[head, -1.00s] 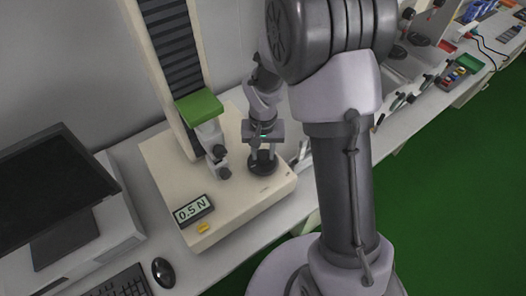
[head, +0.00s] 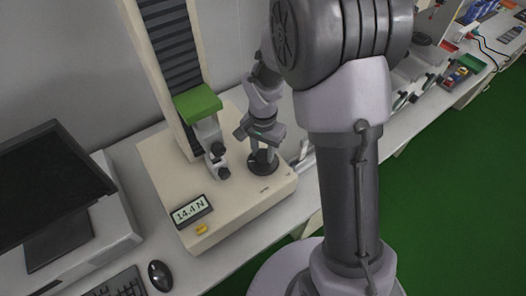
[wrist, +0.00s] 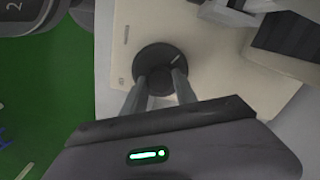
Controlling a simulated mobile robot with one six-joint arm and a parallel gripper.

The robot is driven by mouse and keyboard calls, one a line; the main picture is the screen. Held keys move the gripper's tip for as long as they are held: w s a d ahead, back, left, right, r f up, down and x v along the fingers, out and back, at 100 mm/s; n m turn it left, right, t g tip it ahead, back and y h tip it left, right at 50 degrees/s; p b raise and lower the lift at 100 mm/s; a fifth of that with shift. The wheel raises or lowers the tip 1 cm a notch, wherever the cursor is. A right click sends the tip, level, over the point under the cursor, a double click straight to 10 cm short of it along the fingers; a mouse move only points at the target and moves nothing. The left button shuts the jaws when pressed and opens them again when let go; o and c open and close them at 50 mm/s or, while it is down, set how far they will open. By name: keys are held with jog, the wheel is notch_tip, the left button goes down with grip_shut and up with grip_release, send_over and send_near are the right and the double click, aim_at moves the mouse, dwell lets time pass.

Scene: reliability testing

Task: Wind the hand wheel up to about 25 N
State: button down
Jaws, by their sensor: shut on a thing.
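The black hand wheel (head: 262,163) sits on the right part of the cream tester base (head: 240,200). In the wrist view the round wheel (wrist: 153,58) lies below my gripper. My gripper (wrist: 160,82) is shut on the middle of the hand wheel, one finger on each side of its hub. The head view shows my gripper (head: 262,150) pointing down at it from above. The display (head: 189,211) on the base front reads 14.4 N. A green-topped crosshead (head: 199,104) with clamps (head: 218,160) stands on the column left of the wheel.
A yellow button (head: 201,229) is below the display. A monitor (head: 45,195), keyboard (head: 118,284) and mouse (head: 160,276) are on the left. Tools and small boxes (head: 458,76) lie along the bench to the right. The green floor (head: 440,190) is clear.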

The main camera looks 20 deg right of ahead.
aim_at(263, 154)
dwell(0.4)
jog(key=c, duration=1)
grip_release()
jog(key=shift+o, duration=0.2)
notch_tip(263, 154, up, 18)
jog(key=p, duration=0.6)
jog(key=shift+f, duration=0.25)
jog(key=s+a+r+n+t+y+b, duration=0.1)
jog(key=s+a+n+t+b, duration=0.1)
jog(key=s, duration=0.7)
jog(key=s+a+r+n+t+y+b, duration=0.1)
jog(key=s+a+r+n+t+b, duration=0.1)
jog(key=s+b, duration=0.4)
jog(key=s+t, duration=0.1)
jog(key=s, duration=0.2)
jog(key=shift+s+n+t, duration=0.25)
jog(key=shift+n+t, duration=0.05)
jog(key=shift+t, duration=0.1)
